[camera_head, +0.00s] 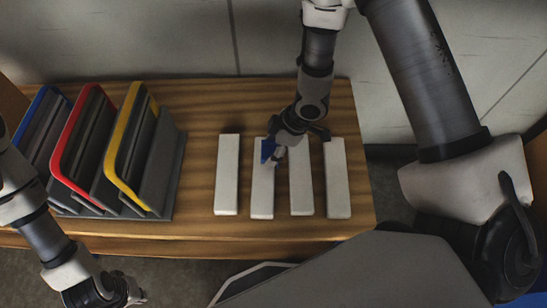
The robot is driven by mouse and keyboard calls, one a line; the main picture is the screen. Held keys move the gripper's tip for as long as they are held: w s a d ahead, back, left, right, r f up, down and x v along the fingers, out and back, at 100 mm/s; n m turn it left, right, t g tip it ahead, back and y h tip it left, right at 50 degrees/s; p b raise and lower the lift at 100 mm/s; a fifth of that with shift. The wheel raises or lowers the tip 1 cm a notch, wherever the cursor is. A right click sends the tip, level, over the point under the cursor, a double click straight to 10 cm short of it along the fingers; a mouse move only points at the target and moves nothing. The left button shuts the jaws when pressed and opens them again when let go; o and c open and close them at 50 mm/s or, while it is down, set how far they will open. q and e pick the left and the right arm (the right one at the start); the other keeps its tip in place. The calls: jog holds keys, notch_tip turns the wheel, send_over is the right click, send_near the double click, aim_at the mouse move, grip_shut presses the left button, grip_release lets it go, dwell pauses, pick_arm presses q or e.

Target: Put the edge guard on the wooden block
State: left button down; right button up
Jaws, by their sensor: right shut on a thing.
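My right gripper (281,151) comes down from the top over the wooden table and is shut on a small blue piece (267,150), which may be the edge guard. The gripper hides part of this piece. It is over the far end of the second pale bar from the left (262,195); I cannot tell whether they touch. Several such pale bars lie side by side, and nothing in view is plainly labelled as the wooden block. My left gripper (132,294) is at the lower left, off the table's front edge, and I cannot tell whether it is open.
A grey rack (163,212) with blue (32,112), red (66,140) and yellow (118,148) edged dividers stands on the left of the table (200,98). The back of the table is mostly clear. A pale wall (150,40) is behind it.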

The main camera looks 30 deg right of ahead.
notch_tip(320, 180, down, 4)
jog(key=b, duration=0.4)
jog(key=shift+d, duration=0.1)
jog(key=shift+r, duration=0.25)
jog(key=shift+f, duration=0.2)
jog(key=o, duration=1.1)
jog(key=shift+r, duration=0.1)
